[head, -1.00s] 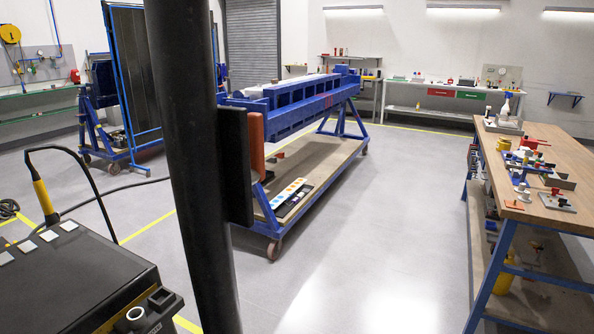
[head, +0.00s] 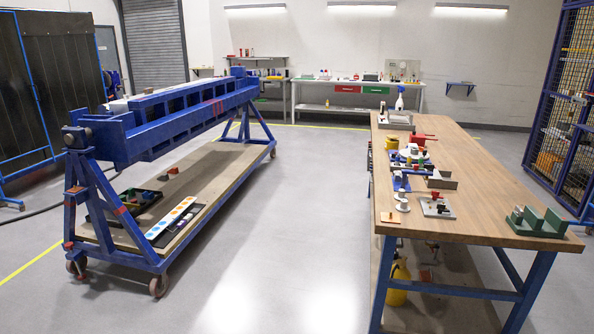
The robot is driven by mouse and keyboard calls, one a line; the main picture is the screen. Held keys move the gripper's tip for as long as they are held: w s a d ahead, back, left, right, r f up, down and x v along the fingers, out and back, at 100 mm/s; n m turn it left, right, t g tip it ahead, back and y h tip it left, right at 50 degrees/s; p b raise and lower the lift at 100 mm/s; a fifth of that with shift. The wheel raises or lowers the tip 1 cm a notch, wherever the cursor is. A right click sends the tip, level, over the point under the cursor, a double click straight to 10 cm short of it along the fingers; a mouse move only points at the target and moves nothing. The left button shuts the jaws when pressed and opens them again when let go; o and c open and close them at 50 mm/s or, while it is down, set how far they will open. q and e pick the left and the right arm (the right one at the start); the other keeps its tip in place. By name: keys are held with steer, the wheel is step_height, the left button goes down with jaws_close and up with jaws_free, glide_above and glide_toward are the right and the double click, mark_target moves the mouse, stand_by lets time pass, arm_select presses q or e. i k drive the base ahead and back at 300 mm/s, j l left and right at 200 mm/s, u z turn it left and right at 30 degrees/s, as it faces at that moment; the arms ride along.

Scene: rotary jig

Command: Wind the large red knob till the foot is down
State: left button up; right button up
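The blue rotary jig (head: 160,125) stands on its wheeled blue frame at the left in the head view. Low on its near left leg, by a caster, is a small reddish part (head: 68,246); it is too small to tell whether it is the large red knob. A dark and red piece (head: 83,277) hangs near the floor below it; I cannot tell whether it is the foot or whether it touches the floor. Neither of my grippers is in view.
A wooden-topped workbench (head: 480,195) with clamps and fixtures stands at the right. A green block fixture (head: 538,222) sits on its near right corner. Clear grey floor (head: 290,240) lies between jig and bench. A mesh cage (head: 565,110) stands far right.

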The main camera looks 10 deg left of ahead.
mark_target(69, 245)
steer(key=i+u, duration=0.5)
steer(key=i+l+u, duration=0.3)
steer(key=i+u, duration=0.2)
steer(key=i+j+u, duration=0.4)
steer(key=i+u, duration=0.45)
steer(key=i+l+u, duration=0.1)
steer(key=i+u, duration=0.3)
steer(key=i, duration=0.2)
steer(key=i+l+u, duration=0.2)
steer(key=i+u, duration=0.2)
steer(key=i, duration=0.1)
